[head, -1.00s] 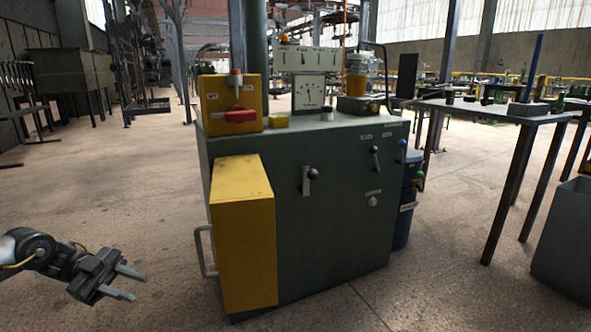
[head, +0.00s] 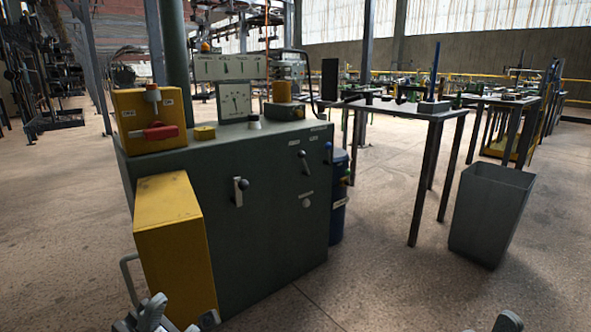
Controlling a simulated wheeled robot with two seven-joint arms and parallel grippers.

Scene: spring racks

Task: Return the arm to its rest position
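My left gripper (head: 158,316) shows only in part at the bottom edge of the head view, in front of the foot of the yellow side box. Its fingers are mostly cut off, so I cannot tell whether it is open or shut. A small grey part of my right arm or gripper (head: 508,322) shows at the bottom right edge, over bare floor. Its fingers cannot be made out. I see nothing held in either.
A dark green machine cabinet (head: 265,215) with levers stands ahead, with a yellow side box (head: 175,245) and a side handle (head: 130,278). A blue cylinder (head: 338,200) stands behind it. A grey bin (head: 488,215) and a dark table (head: 400,107) are at right. Floor at front right is clear.

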